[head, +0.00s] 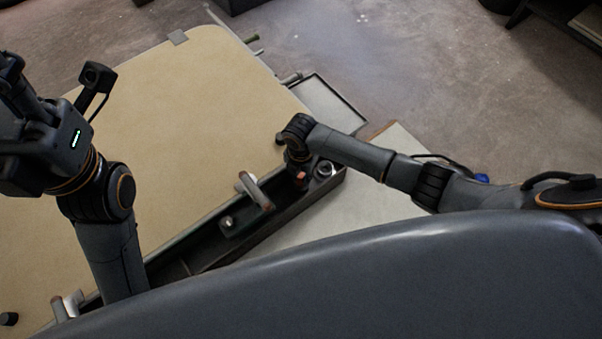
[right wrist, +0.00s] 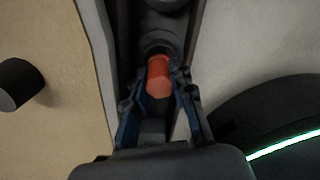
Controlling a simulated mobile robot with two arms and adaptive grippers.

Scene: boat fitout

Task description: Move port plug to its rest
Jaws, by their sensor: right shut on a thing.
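The port plug appears as a short orange-red cylinder (right wrist: 159,78) in the right wrist view. My right gripper (right wrist: 160,90) is shut on it, with a finger on either side. In the head view the plug is a small red spot (head: 301,175) below my right gripper (head: 299,164), at the right end of a dark trough (head: 205,256). A dark round fitting (right wrist: 160,42) lies just beyond the plug; I cannot tell whether they touch. Which part is the rest is not clear. My left gripper (head: 14,78) is at the far left, above the board, its fingers unclear.
A large tan board (head: 190,120) fills the left and middle. Grey handles (head: 255,191) stand along its near edge. A ring-shaped fitting (head: 324,169) sits beside my right gripper. A shallow tray (head: 328,105) lies behind my right arm. Open floor (head: 400,50) extends beyond.

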